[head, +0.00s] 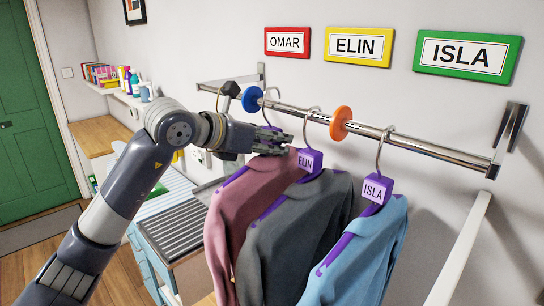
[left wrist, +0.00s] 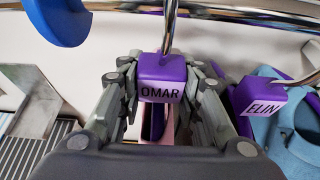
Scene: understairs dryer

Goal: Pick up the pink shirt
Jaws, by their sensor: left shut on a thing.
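The pink shirt (head: 232,218) hangs at the left of the rail on a purple hanger. Its hanger hook is on the rail between the blue disc and the orange disc. My left gripper (head: 284,143) is at the top of this hanger. In the left wrist view, its fingers are on both sides of the purple OMAR block (left wrist: 160,80), shut on the hanger there. Only a narrow strip of pink cloth (left wrist: 168,125) shows below the block. In the head view the gripper hides the OMAR block. My right gripper is out of view.
The grey shirt (head: 292,235) with the ELIN block (head: 309,160) hangs close beside the pink one. The blue shirt (head: 362,255) with the ISLA block (head: 377,189) hangs right of the orange disc (head: 341,123). The blue disc (head: 252,99) is at left on the metal rail (head: 420,148).

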